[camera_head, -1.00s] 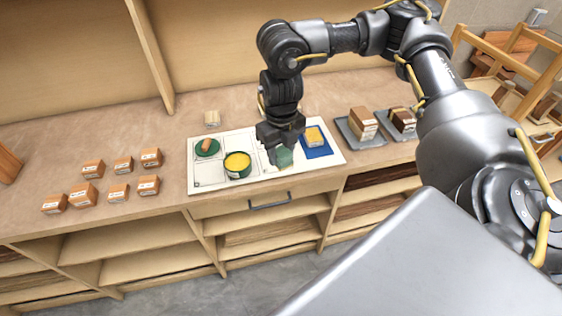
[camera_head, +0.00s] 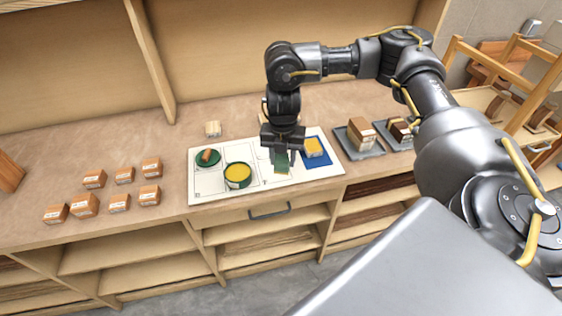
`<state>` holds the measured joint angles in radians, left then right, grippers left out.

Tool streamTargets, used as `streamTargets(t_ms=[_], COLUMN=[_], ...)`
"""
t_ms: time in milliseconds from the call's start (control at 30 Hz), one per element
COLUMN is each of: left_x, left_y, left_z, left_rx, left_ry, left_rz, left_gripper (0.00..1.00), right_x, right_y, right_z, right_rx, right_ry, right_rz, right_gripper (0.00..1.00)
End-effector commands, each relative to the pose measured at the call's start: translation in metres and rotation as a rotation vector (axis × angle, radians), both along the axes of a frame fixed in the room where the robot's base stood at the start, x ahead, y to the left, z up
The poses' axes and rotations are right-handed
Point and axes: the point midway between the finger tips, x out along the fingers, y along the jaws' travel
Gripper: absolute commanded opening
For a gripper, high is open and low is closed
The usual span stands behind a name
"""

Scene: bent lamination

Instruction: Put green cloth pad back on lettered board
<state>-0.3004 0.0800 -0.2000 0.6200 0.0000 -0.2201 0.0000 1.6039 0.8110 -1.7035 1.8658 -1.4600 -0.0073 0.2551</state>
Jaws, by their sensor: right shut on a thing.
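The lettered board (camera_head: 213,187) is a white panel lying on the workbench, marked off into cells. My right gripper (camera_head: 282,158) points down over the right middle of the board. It is shut on the green cloth pad (camera_head: 282,164), which hangs below the fingers with its lower edge close to the board; whether it touches I cannot tell. Left of it a round green container with yellow contents (camera_head: 238,174) stands on the board. A round green piece with a brownish item (camera_head: 208,157) lies at the board's upper left. My left gripper is not in view.
Two grey trays with brown blocks (camera_head: 361,137) stand further right. Several orange-brown blocks (camera_head: 86,205) sit at left.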

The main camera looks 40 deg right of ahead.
Motion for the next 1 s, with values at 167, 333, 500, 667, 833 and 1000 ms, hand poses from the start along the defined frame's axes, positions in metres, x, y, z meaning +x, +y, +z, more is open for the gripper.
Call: streamTargets(t_ms=[167, 333, 500, 667, 833, 1000], left_x=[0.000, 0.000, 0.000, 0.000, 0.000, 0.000], left_y=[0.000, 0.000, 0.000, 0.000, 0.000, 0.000], left_z=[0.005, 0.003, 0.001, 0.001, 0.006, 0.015], left_rx=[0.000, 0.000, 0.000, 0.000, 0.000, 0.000], left_ry=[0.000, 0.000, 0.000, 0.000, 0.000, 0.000], left_rz=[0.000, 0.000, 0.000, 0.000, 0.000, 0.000], left_gripper=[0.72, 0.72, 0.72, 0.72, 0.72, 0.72], right_x=[0.034, 0.054, 0.064, 0.066, 0.067, 0.068], right_y=[-0.023, -0.036, -0.042, -0.043, -0.045, -0.045], right_z=[-0.027, -0.057, -0.068, -0.070, -0.087, -0.101], right_rx=[0.001, 0.001, 0.001, 0.000, 0.000, -0.001], right_ry=[0.006, 0.004, -0.001, -0.001, 0.006, 0.001], right_rz=[-0.006, -0.002, 0.001, 0.004, 0.001, 0.002], right_gripper=[0.21, 0.21, 0.21, 0.21, 0.21, 0.21])
